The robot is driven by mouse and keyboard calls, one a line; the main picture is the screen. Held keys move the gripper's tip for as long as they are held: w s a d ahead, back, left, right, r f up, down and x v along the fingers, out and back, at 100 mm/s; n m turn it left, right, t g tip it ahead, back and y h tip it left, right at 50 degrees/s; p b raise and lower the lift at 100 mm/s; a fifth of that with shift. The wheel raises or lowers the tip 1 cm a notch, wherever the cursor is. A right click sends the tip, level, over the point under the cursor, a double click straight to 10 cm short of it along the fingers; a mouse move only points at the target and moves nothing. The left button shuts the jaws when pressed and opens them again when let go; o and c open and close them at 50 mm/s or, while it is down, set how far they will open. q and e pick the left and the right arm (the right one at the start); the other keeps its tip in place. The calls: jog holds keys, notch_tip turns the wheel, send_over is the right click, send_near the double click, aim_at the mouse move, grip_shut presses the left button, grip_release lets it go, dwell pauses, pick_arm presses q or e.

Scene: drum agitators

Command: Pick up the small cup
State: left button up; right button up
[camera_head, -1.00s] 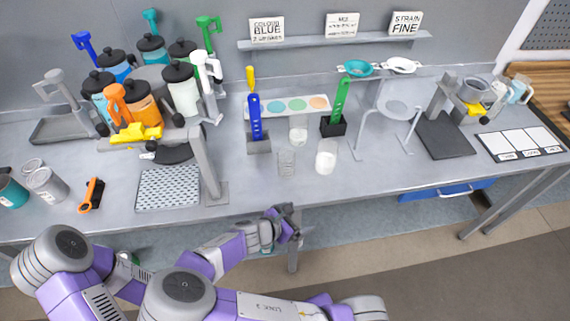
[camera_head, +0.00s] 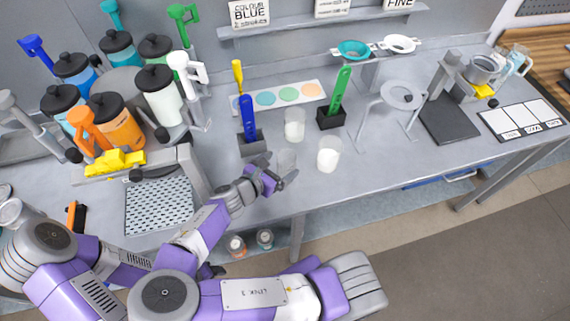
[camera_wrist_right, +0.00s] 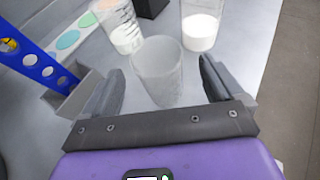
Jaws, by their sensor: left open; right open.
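A small clear empty cup (camera_head: 286,161) stands upright on the bench, just beyond my right gripper (camera_head: 281,176). In the right wrist view the cup (camera_wrist_right: 158,72) stands ahead, between the lines of the two open fingers (camera_wrist_right: 163,88), with nothing gripped. The fingers look apart from its walls. Two more clear cups with white contents stand close by: one behind (camera_head: 294,125) and one to the right (camera_head: 329,154). My left gripper (camera_head: 212,271) shows only as a small dark part low in the head view, mostly hidden by my arm.
A blue slotted tool stands in a grey holder (camera_head: 250,146) left of the cup. A green one stands in a black holder (camera_head: 331,118) behind. A round stand (camera_head: 398,98) is right of the cups. Lidded jars and a perforated tray (camera_head: 158,205) are left.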

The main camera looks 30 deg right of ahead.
aim_at(292, 156)
jog(key=x, duration=0.4)
jog(key=shift+f+b, duration=0.25)
jog(key=shift+b, duration=0.05)
jog(key=shift+w+d+f, duration=0.1)
jog(key=shift+w+d, duration=0.1)
jog(key=shift+d, duration=0.05)
jog(key=c, duration=1)
